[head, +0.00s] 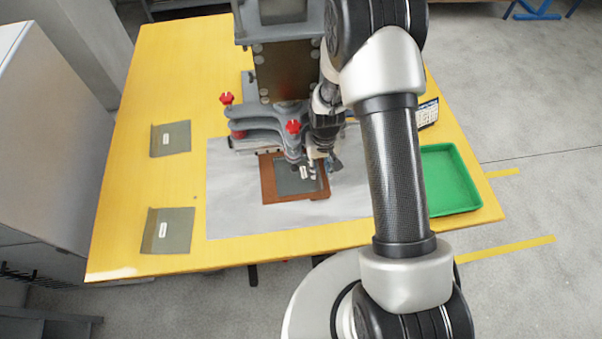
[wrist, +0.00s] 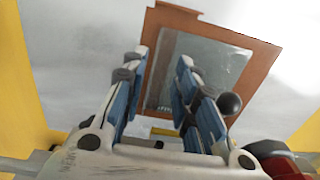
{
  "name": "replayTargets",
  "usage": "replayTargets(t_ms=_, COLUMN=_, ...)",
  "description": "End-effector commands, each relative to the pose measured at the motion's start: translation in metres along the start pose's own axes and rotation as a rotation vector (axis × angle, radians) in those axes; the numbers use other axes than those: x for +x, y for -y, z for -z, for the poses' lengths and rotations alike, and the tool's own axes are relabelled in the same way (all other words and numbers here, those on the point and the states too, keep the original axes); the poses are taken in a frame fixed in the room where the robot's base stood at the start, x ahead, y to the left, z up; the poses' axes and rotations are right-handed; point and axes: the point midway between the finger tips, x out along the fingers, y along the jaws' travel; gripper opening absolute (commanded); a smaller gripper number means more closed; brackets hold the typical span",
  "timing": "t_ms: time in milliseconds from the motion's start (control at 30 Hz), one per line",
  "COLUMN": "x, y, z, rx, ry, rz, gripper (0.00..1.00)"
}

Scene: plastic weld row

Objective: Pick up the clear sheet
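A clear greyish sheet with a white label (head: 302,174) lies inside a brown frame (head: 268,181) under the grey press. In the wrist view the sheet (wrist: 198,62) shows within the frame (wrist: 250,62), ahead of my fingers. Two similar grey sheets with white labels lie on the left of the table, one farther back (head: 178,138) and one nearer (head: 180,235). My gripper (wrist: 164,62) is open and empty, its two blue-faced fingers apart over the near part of the frame. In the head view my gripper (head: 326,163) is at the frame's right side, partly hidden.
The grey press (head: 275,120) with red knobs (head: 292,127) stands close over the frame. A pale grey mat (head: 235,215) lies beneath it on the yellow table (head: 125,215). A green tray (head: 446,180) sits at the right edge. The left-front mat is clear.

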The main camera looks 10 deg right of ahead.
Motion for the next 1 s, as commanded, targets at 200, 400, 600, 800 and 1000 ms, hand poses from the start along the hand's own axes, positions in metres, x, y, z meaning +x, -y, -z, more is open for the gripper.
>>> replayTargets(t_ms=200, x=0.013, y=-0.002, z=0.000, rx=0.001, ry=-0.001, rz=0.000, gripper=0.27)
replayTargets(t_ms=400, x=0.043, y=-0.007, z=-0.002, rx=0.002, ry=0.001, rz=0.000, gripper=0.27)
replayTargets(t_ms=600, x=0.058, y=-0.006, z=-0.001, rx=0.000, ry=-0.002, rz=0.001, gripper=0.27)
replayTargets(t_ms=800, x=0.057, y=-0.006, z=-0.001, rx=0.000, ry=-0.002, rz=0.001, gripper=0.25)
replayTargets(t_ms=1000, x=0.057, y=-0.006, z=-0.001, rx=0.000, ry=-0.001, rz=0.001, gripper=0.11)
